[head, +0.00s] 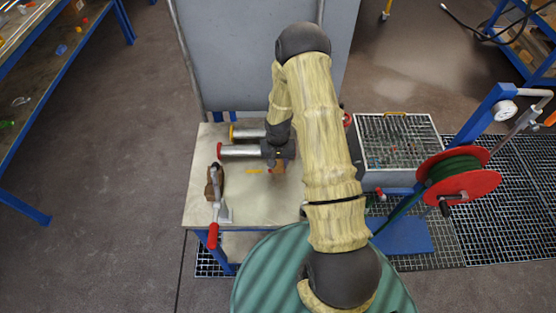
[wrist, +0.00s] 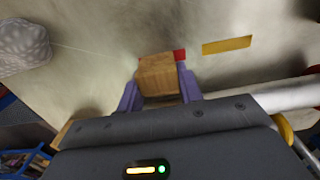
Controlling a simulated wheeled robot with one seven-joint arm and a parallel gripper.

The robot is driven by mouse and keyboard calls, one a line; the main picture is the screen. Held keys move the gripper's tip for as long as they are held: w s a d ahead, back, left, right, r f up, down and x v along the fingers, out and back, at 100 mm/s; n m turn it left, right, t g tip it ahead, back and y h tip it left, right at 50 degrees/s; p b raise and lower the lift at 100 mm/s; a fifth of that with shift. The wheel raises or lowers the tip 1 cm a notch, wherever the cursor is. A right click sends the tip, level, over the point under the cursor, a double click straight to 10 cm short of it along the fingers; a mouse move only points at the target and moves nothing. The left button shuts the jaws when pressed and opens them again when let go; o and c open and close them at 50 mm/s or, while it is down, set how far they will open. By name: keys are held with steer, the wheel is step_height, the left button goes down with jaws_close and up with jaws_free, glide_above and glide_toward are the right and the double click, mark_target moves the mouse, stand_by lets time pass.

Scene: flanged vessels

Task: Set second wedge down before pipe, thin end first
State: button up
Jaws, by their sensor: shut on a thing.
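My gripper (wrist: 160,90) is shut on a wooden wedge (wrist: 158,74), held between its purple fingers over the pale table top. In the head view the wedge (head: 279,167) shows small below my gripper (head: 277,155), partly hidden by it. I cannot tell which end is thin or whether it touches the table. A silver pipe with a red end (head: 240,151) lies just behind and left of the wedge. A second, yellow-ended pipe (head: 248,133) lies behind it. A silver pipe (wrist: 290,97) also shows at the right of the wrist view.
A yellow strip (wrist: 226,45) and a small red patch (wrist: 180,55) lie near the wedge. A red-handled clamp (head: 214,205) with a brown block stands at the table's left. A grey basket (head: 398,140) and red hose reel (head: 460,185) are right. The table front (head: 255,215) is clear.

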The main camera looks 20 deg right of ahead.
mark_target(279, 162)
steer(key=shift+s, duration=0.4)
steer(key=shift+s+d, duration=0.1)
steer(key=shift+s, duration=0.1)
steer(key=o, duration=1.1)
steer(key=shift+f, duration=0.1)
steer(key=shift+c, duration=0.2)
steer(key=shift+w, duration=0.15)
steer(key=shift+r, duration=0.5)
step_height(279, 162, up, 11)
steer(key=b, duration=0.2)
steer(key=shift+w+r+b, duration=0.15)
steer(key=shift+b, duration=0.15)
